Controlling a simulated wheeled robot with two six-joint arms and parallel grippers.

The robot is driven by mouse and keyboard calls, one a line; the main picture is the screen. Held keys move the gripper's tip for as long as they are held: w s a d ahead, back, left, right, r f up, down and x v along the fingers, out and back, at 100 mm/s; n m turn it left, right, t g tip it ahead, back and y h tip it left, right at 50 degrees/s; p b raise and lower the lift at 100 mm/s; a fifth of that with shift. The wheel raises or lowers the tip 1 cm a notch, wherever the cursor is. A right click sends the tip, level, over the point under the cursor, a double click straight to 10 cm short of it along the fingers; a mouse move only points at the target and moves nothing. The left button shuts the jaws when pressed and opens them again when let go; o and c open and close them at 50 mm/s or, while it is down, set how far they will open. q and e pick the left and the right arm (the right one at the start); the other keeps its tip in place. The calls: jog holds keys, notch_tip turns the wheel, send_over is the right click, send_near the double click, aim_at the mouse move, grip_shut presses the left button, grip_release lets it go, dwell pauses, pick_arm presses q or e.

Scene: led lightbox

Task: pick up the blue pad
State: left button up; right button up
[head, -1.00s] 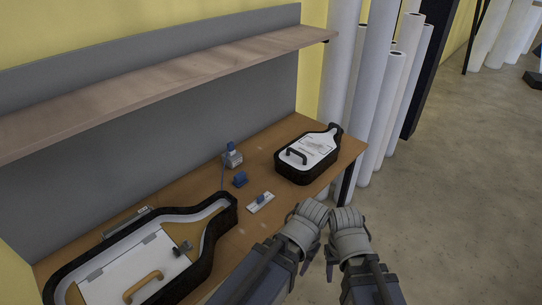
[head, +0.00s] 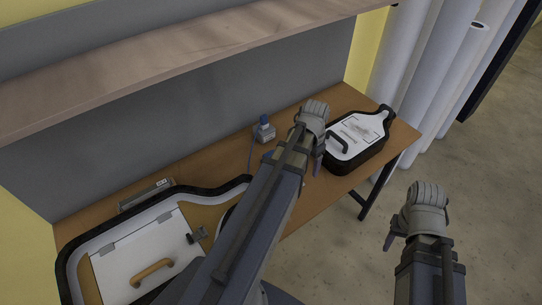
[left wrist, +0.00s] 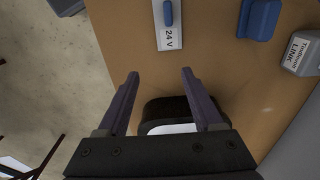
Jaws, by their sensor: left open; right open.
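The blue pad (left wrist: 260,18) lies on the wooden table at the top right of the left wrist view, cut by the frame edge. In the head view the left gripper (head: 316,165) is over the table beside the small black case. My right gripper (head: 418,212) is open and empty over the floor, off the table's front edge.
A white 24 V plate (left wrist: 168,36) with a blue knob lies left of the pad. A grey LINK device (head: 264,132) stands behind. A shelf (head: 180,48) overhangs the back.

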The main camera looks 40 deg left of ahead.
pick_arm(q)
jog(key=t, duration=0.1)
send_over(270, 153)
jog(key=s+a, duration=0.1)
jog(key=s, duration=0.1)
jog(key=shift+w+r+p, duration=0.2)
jog(key=shift+r+p, duration=0.1)
jog(key=shift+r, duration=0.15)
notch_tip(270, 153, down, 3)
jog(key=b, duration=0.2)
jog(key=shift+w+r+b, duration=0.15)
jog(key=shift+b, duration=0.2)
jog(key=f+b, duration=0.3)
jog(key=w+d+f+b, duration=0.1)
jog(key=f+b, duration=0.1)
jog(key=shift+w, duration=0.1)
grip_shut()
